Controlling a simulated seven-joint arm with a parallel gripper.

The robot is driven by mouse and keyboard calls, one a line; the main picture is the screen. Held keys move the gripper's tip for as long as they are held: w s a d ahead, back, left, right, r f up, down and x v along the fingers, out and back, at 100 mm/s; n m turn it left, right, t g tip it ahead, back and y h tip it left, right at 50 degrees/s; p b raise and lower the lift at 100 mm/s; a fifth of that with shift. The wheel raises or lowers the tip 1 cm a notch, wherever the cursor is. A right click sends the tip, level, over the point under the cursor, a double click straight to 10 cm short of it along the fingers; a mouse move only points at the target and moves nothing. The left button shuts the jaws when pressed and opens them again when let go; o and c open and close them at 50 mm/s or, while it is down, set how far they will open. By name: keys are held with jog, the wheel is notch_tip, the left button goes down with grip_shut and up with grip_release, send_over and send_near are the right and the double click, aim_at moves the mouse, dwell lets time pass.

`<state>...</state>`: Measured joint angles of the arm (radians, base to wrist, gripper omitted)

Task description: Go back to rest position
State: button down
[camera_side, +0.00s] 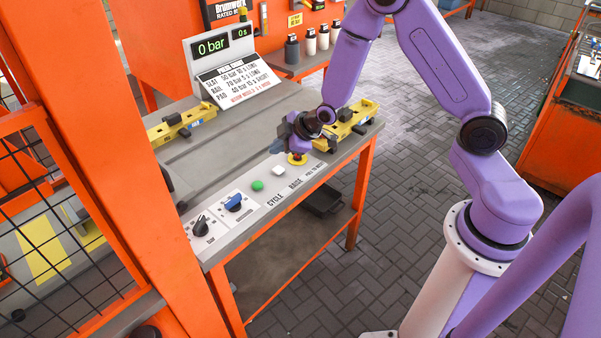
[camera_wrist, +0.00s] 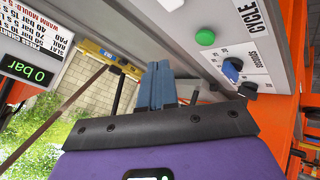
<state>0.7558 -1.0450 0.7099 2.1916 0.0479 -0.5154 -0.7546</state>
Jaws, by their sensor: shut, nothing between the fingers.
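My gripper (camera_side: 289,131) is over the right end of the grey workbench (camera_side: 220,150), beside the control panel, in the side view. Its fingers are shut with nothing between them; in the wrist view the blue-grey fingers (camera_wrist: 158,88) lie together. The purple arm reaches in from the right. Below the gripper sit a red button on a yellow base (camera_side: 297,158) and a white button (camera_side: 278,170). Whether the gripper touches anything there cannot be told.
The panel also has a green button (camera_side: 257,185), a blue knob (camera_side: 234,203) and a black knob (camera_side: 200,226). A display (camera_side: 212,47) reads 0 bar. An orange post (camera_side: 110,140) is in the left foreground. Open floor lies right of the bench.

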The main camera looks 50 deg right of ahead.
jog(key=s+a+r+g, duration=0.2)
jog(key=s+a+r, duration=0.2)
jog(key=s, duration=0.4)
jog(key=s+a+r+g, duration=0.3)
jog(key=s+a+r, duration=0.2)
jog(key=s, duration=0.3)
jog(key=s+d+r+g+h, duration=0.1)
jog(key=s+d+r, duration=0.1)
jog(key=s, duration=0.7)
jog(key=s+d+r+n+g, duration=0.1)
jog(key=s+d+r+g, duration=0.1)
jog(key=s, duration=0.8)
jog(key=shift+s+d+r+h, duration=0.15)
jog(key=shift+d+r+h, duration=0.25)
jog(key=shift+d+r, duration=0.65)
jog(key=shift+d+f, duration=0.2)
